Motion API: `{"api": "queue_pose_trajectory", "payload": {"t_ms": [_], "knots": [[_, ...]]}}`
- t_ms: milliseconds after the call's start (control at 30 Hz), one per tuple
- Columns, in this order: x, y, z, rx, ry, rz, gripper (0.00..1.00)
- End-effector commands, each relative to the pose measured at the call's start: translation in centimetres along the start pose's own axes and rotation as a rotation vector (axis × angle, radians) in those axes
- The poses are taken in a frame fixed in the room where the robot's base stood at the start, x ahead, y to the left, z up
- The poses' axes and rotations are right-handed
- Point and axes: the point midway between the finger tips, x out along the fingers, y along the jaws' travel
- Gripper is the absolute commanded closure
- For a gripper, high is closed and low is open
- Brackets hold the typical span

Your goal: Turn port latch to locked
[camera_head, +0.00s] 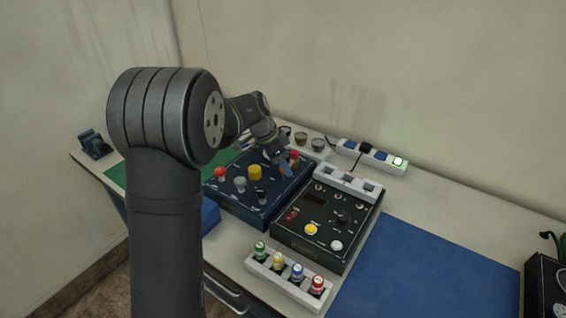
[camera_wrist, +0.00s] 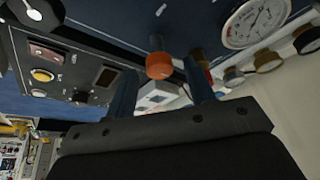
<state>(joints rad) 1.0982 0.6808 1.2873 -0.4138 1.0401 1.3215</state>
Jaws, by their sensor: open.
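The blue panel (camera_head: 228,200) carries a yellow knob (camera_head: 255,172), a red knob (camera_head: 220,174), a grey knob (camera_head: 239,184) and a red-orange knob (camera_head: 294,156). Labels are too small to read, so I cannot tell which part is the port latch. My gripper (camera_head: 282,168) is over the panel's right back part, near the red-orange knob. In the wrist view my gripper (camera_wrist: 160,88) is open, with its two blue fingers apart. An orange-capped knob (camera_wrist: 159,66) shows between and beyond them. I cannot tell whether they touch it.
A black control box (camera_head: 325,225) stands right of the panel. A white rack (camera_head: 288,278) with several coloured caps is in front. A power strip (camera_head: 371,156) and small jars (camera_head: 318,144) are behind. A round gauge (camera_wrist: 255,22) shows close by. The blue mat (camera_head: 425,270) is clear.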

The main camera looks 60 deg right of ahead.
Motion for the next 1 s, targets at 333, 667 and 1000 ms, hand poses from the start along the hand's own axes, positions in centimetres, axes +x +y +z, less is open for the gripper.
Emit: {"api": "queue_pose_trajectory", "payload": {"t_ms": [333, 667, 1000], "knots": [[-6.8, -0.1, 0.0, 0.000, 0.002, -0.006, 0.51], [-14.2, -0.1, 0.0, 0.000, 0.001, -0.003, 0.51], [-17.2, 0.0, 0.0, 0.000, 0.000, -0.001, 0.51]]}}
